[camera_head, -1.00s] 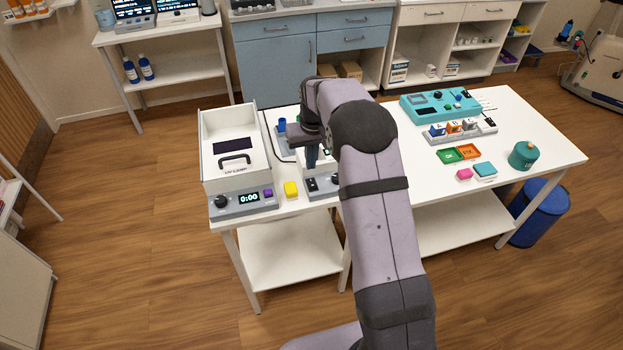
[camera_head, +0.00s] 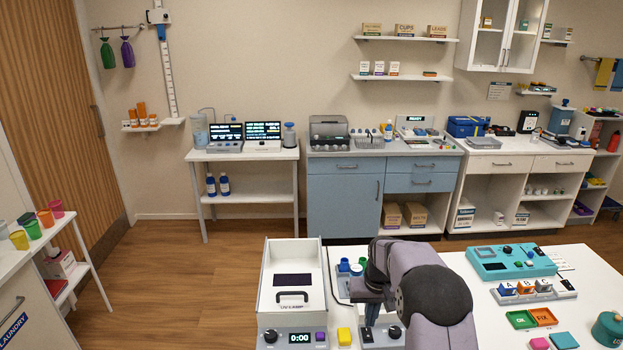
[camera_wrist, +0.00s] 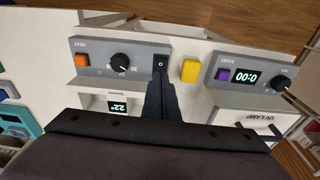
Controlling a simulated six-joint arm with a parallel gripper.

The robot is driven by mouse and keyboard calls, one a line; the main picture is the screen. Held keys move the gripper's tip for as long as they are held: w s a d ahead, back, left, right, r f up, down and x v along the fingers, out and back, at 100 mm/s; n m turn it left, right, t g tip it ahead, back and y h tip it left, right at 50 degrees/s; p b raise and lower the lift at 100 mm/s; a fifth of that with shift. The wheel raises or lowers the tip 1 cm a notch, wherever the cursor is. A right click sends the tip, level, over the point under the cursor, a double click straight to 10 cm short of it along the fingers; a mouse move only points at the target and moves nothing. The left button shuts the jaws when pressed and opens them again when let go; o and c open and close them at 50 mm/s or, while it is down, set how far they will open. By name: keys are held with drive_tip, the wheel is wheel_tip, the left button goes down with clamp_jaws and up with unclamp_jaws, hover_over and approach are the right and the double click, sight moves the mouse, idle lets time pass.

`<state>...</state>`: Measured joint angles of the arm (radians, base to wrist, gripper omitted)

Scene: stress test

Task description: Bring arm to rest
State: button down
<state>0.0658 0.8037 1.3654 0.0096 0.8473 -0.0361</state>
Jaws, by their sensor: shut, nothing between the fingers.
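My gripper is shut and empty. In the wrist view its dark fingers (camera_wrist: 160,98) lie together, with the tips close to a black rocker switch (camera_wrist: 160,64) on a grey control panel (camera_wrist: 95,57). I cannot tell whether they touch it. In the head view my gripper (camera_head: 371,314) points down over the panel (camera_head: 365,340) near the front of the white table (camera_head: 487,332). My arm's large dark joint hides part of the table and devices behind it.
A white UV-lamp box (camera_head: 291,270) with a timer reading 0:00 stands left of my gripper. A yellow block (camera_head: 344,337) lies between. A teal device (camera_head: 510,262), labelled cubes (camera_head: 525,288) and green and orange trays (camera_head: 531,318) sit to the right.

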drive_tip(key=s+a+f+g, duration=0.1)
drive_tip(key=s+f+g, duration=0.1)
drive_tip(key=s, duration=0.8)
drive_tip(key=s+f+g, duration=0.2)
drive_tip(key=s+f, duration=0.1)
drive_tip(key=s, duration=0.7)
drive_tip(key=s+a+r, duration=0.1)
drive_tip(key=s+r, duration=0.2)
drive_tip(key=s, duration=0.4)
drive_tip(key=s+a+r, duration=0.1)
drive_tip(key=s+r, duration=0.1)
drive_tip(key=s, duration=0.5)
wheel_tip(320, 180, up, 5)
drive_tip(key=w+t, duration=0.2)
drive_tip(key=t, duration=0.1)
wheel_tip(320, 180, down, 17)
drive_tip(key=b, duration=1.7)
drive_tip(key=shift+a, duration=0.2)
drive_tip(key=shift+r, duration=0.1)
drive_tip(key=c, duration=2.4)
unclamp_jaws()
drive_tip(key=shift+c, duration=0.2)
